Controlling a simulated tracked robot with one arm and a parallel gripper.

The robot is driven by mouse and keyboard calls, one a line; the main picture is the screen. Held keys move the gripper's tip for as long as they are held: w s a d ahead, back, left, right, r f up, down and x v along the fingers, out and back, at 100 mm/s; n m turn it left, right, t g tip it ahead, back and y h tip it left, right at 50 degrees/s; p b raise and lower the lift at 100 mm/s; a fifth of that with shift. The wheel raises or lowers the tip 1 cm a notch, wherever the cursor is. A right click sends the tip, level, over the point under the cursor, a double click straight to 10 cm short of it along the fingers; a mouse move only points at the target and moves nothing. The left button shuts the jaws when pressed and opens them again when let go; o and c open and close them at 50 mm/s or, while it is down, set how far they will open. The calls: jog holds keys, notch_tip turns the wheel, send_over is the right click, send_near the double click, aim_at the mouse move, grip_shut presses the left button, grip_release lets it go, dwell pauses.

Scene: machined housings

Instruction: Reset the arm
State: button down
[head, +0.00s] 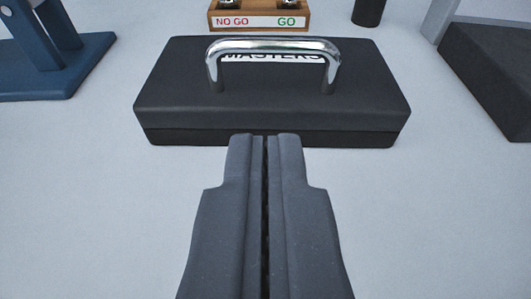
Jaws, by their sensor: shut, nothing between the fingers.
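My gripper (265,138) reaches up from the bottom middle of the head view. Its two dark grey fingers lie side by side with only a thin dark line between them. It is shut and holds nothing. The fingertips appear just in front of the near edge of a black case; I cannot tell whether they touch it.
The black case (270,115) has a chrome handle (275,46) and a partly hidden "MASTERS" label. Behind it is a wooden block (259,8) marked "NO GO" and "GO", and a dark cylinder (369,10). A blue stand (50,60) is left, a dark block (495,70) right. The pale surface is clear in front.

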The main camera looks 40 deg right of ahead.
jog(key=w+a+r+n+t+y+p, duration=0.1)
jog(key=w+a+r+n+t+y, duration=0.2)
jog(key=a+r, duration=0.75)
jog(key=w+a+r+n+t+y+p, duration=0.1)
jog(key=w+a+r+y, duration=0.25)
jog(key=a+r, duration=0.75)
jog(key=s+a+r+n+y, duration=0.1)
jog(key=s+a+r, duration=0.2)
jog(key=r, duration=0.5)
jog(key=s+a+r+n+y+p, duration=0.1)
jog(key=s+a+r, duration=0.2)
jog(key=s+r, duration=0.2)
jog(key=s+a+r+n+y+p, duration=0.1)
jog(key=s+a+r+n, duration=0.1)
jog(key=r, duration=0.9)
jog(key=shift+s+a+r, duration=0.4)
jog(key=shift+s+a, duration=0.5)
jog(key=shift+a, duration=0.1)
